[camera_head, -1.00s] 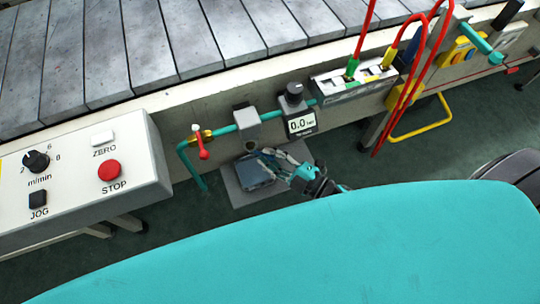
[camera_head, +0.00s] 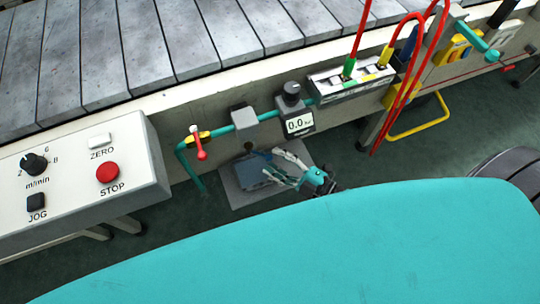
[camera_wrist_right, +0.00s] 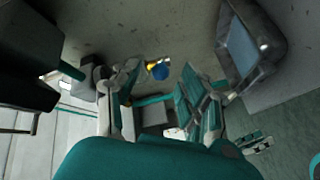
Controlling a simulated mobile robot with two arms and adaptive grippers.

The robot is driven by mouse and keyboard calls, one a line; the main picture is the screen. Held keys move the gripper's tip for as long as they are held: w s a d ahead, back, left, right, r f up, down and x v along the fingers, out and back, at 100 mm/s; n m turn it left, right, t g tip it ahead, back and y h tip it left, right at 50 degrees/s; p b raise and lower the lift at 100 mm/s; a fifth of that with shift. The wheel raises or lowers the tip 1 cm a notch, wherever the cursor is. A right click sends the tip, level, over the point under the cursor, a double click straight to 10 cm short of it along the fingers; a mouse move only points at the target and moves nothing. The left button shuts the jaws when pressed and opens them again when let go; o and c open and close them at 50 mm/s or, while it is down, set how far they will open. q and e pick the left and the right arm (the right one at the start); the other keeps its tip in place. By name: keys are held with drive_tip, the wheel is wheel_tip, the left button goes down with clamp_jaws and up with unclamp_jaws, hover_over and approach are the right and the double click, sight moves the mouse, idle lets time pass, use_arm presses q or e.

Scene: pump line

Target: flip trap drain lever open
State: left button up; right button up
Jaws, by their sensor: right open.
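My right gripper (camera_head: 277,167) is open and empty, low below the pipe line, right of the grey block (camera_head: 244,118) on the teal pipe. In the right wrist view its fingers (camera_wrist_right: 158,84) are spread. Between and beyond the tips is a small blue round end on a yellow fitting (camera_wrist_right: 157,67), which looks like the drain lever; no contact shows. In the head view I cannot make this lever out under the block. A different valve with a red lever (camera_head: 200,150) hangs on the pipe to the left. My left gripper is out of view.
A dark box (camera_head: 249,176) stands on a grey plate (camera_head: 233,194) below the pipe. A gauge reading 0.0 (camera_head: 299,123) is right of the block. The control panel (camera_head: 70,180) is at left; red hoses (camera_head: 356,38) hang at right. The conveyor lies behind.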

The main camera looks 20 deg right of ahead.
drive_tip(key=v, duration=0.9)
